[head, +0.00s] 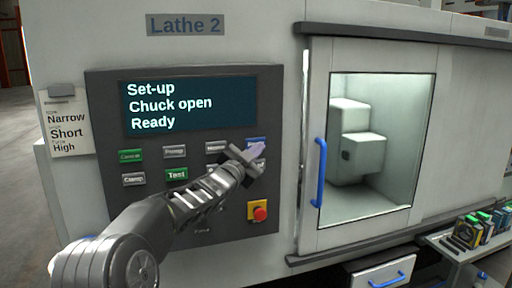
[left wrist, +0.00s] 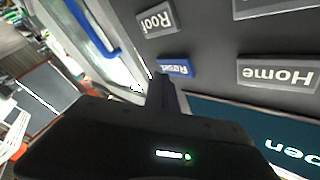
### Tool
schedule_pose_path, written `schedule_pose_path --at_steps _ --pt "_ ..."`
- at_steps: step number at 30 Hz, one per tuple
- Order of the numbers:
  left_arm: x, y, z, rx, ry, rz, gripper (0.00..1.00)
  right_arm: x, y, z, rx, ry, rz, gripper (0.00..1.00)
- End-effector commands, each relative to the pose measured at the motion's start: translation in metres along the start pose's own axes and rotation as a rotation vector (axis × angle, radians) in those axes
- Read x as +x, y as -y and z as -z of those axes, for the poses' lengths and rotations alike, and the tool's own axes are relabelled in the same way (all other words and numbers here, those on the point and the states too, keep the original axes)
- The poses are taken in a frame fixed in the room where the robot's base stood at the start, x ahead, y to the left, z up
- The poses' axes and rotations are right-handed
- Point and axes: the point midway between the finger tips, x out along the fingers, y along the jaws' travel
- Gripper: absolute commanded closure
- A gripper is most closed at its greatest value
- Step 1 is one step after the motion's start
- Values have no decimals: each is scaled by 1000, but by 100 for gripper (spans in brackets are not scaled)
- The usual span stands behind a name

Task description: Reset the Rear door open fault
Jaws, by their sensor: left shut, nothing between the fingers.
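The lathe's control panel (head: 190,215) carries a screen (head: 188,105) reading "Set-up", "Chuck open", "Ready"; it shows no rear door fault line. The blue Reset button (head: 257,141) is at the upper right of the buttons, partly covered by my gripper. It shows clearly in the left wrist view (left wrist: 174,67). My left gripper (head: 258,151) is shut and empty, its fingertips right at the Reset button's edge. The fingers also show in the left wrist view (left wrist: 163,92). Whether they touch the button I cannot tell. My right gripper is not in view.
A red stop button (head: 260,213) on yellow is below. The windowed door (head: 427,150) with a blue handle (head: 319,172) is to the right, near a shelf of small items (head: 470,232).

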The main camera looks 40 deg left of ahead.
Motion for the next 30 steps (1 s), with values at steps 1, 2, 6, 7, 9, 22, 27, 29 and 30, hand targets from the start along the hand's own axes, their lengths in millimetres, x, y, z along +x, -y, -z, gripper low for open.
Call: schedule_pose_path --at_steps 1,2,6,7,9,22,27,29,30 --pt "0 0 0 0 0 0 100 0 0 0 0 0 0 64" --pt "0 0 0 0 0 0 100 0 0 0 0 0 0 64" --pt "0 0 0 0 0 0 100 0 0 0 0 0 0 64" --pt "-1 -1 0 0 0 0 100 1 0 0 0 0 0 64" --pt "-3 -3 1 -1 -1 1 100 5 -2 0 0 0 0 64" --pt "-30 -24 19 -2 -2 1 100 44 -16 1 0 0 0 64" --pt "-35 -26 25 -1 0 0 100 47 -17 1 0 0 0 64" --pt "-35 -26 26 0 0 0 100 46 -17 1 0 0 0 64" --pt "-35 -25 26 0 0 0 100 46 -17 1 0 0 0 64"
